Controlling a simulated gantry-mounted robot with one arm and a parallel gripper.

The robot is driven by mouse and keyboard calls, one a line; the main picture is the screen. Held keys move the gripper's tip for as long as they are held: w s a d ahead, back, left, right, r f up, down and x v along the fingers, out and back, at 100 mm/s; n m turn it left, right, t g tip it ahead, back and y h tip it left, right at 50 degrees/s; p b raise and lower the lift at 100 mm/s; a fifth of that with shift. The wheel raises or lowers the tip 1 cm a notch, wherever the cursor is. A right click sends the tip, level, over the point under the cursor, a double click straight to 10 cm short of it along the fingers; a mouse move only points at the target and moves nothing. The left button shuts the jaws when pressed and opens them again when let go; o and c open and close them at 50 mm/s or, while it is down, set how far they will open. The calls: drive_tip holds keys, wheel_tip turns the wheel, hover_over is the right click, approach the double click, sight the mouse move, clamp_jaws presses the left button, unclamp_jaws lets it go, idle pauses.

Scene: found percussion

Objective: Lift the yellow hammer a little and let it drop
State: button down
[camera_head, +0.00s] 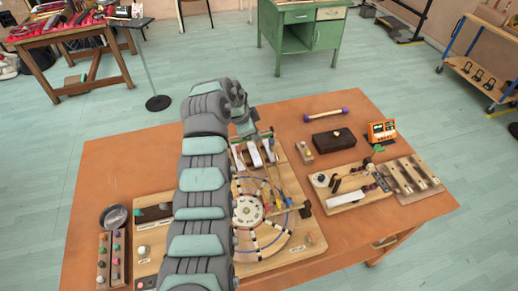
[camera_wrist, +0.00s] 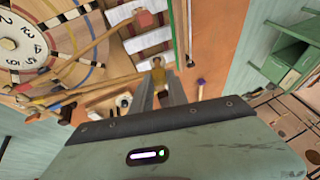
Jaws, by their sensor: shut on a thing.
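The yellow hammer (camera_wrist: 158,71) shows in the wrist view as a yellow-brown head between my two fingers. A thin wooden handle seems to run from it to the left. My gripper (camera_wrist: 166,88) is shut on it. A similar hammer with a red head (camera_wrist: 145,19) lies on the left, over the white bars (camera_wrist: 150,40). My arm covers part of the board, and the held hammer is not clear there.
On the orange table (camera_head: 340,236) a dark box (camera_head: 333,140), a purple-ended stick (camera_head: 325,116), an orange device (camera_head: 382,131) and wooden boards with small parts (camera_head: 350,188) stand on the right. A metal bowl (camera_head: 114,217) is at left. The back left of the table is clear.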

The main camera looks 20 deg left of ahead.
drive_tip(key=shift+s+d, duration=0.1)
drive_tip(key=shift+d, duration=0.05)
drive_tip(key=c, duration=1.3)
unclamp_jaws()
drive_tip(key=v, duration=1)
drive_tip(key=shift+r, duration=0.35)
